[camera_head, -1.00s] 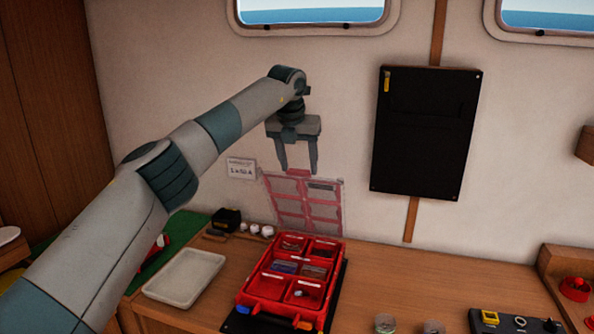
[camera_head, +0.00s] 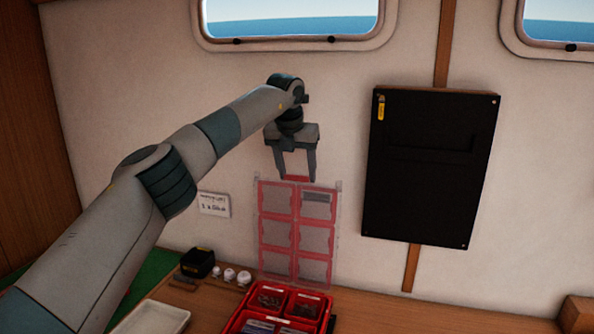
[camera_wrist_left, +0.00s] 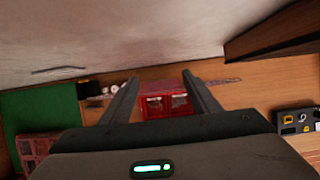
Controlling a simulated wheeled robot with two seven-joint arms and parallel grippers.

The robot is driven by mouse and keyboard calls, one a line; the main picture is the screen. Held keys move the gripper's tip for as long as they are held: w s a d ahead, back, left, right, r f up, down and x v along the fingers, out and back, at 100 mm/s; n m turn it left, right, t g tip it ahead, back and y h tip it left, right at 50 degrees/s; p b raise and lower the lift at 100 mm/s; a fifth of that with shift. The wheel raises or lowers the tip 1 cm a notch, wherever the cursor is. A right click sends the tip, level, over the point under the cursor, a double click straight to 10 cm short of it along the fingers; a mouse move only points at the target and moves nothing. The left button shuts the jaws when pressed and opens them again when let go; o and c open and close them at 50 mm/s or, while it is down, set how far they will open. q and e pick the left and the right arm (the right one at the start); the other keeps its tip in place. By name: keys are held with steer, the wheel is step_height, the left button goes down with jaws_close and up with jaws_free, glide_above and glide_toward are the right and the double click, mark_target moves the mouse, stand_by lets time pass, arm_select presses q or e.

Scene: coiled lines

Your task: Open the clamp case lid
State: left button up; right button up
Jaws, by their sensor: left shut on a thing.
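The clamp case is the red case (camera_head: 277,312) with compartments, cut off by the bottom edge of the head view. Its clear lid (camera_head: 297,236) with red panels stands about upright at the back of the case, in front of the wall. My left gripper (camera_head: 297,179) is at the lid's top edge, shut on the red tab there. In the left wrist view, red parts of the case and lid (camera_wrist_left: 165,100) show between the fingers; I cannot tell lid from case there. My right gripper is not in view.
A black panel (camera_head: 430,165) hangs on the wall to the right. A white tray (camera_head: 152,318), a black box (camera_head: 198,262) and small white pieces (camera_head: 229,275) are left of the case. The counter (camera_head: 390,315) right of the case looks clear.

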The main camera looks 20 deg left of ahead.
arm_select(q)
steer(key=shift+s+f, duration=0.1)
steer(key=shift+f, duration=0.3)
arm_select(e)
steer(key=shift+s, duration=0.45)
arm_select(q)
steer(key=o, duration=1.3)
steer(key=shift+d, duration=0.1)
steer(key=shift+w, duration=0.3)
steer(key=shift+r, duration=0.2)
steer(key=shift+s+r, duration=0.3)
steer(key=shift+r, duration=0.1)
steer(key=shift+b+v, duration=1.85)
steer(key=shift+v, duration=6.1)
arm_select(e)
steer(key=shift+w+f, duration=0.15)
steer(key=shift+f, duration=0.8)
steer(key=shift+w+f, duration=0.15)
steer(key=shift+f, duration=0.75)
arm_select(q)
steer(key=shift+w+r, duration=0.1)
steer(key=shift+w, duration=0.05)
